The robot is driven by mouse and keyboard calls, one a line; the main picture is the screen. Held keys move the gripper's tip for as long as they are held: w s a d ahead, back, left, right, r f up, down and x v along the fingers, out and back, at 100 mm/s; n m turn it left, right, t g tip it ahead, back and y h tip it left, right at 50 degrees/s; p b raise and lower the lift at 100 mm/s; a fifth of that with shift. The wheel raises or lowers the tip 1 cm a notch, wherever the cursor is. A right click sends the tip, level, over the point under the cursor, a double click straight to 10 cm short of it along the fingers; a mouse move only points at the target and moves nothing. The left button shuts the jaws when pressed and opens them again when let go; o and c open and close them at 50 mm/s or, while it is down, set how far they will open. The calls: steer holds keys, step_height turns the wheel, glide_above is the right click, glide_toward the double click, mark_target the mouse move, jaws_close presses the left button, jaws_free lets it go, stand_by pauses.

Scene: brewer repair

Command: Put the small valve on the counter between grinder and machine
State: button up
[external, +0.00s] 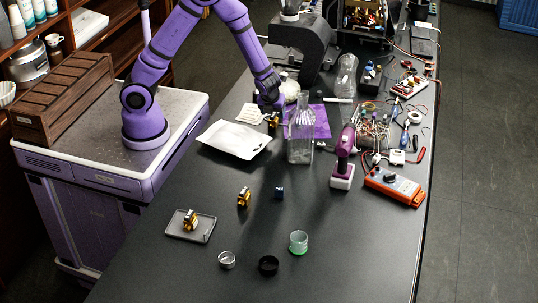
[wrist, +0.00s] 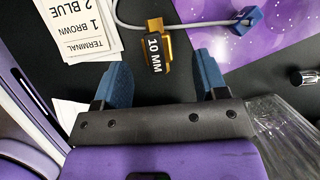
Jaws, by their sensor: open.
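A brass valve labelled "10 MM" (wrist: 155,50) shows in the wrist view near the edge of a purple mat (wrist: 210,20). My gripper (wrist: 161,62) is open, its blue fingertips apart on either side of and just short of the valve. In the external view, my gripper (external: 270,100) is above the far side of the counter, with a brass valve (external: 273,120) just below it. A second brass valve (external: 243,197) stands on the near counter. A third (external: 190,220) sits on a grey tray (external: 205,236). Their labels are unreadable there.
A clear glass bottle (external: 301,135) stands close right of my gripper. A white pouch (external: 234,140) lies left. A grey cable ends at a blue connector (wrist: 247,18) beside the valve. A dark machine (external: 300,55) stands behind. Tools and wires crowd the right; the front counter is mostly clear.

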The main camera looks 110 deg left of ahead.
mark_target(273, 115)
steer(key=shift+s+x, duration=0.2)
steer(key=shift+x, duration=2.6)
steer(key=c, duration=1.2)
steer(key=shift+o, duration=0.2)
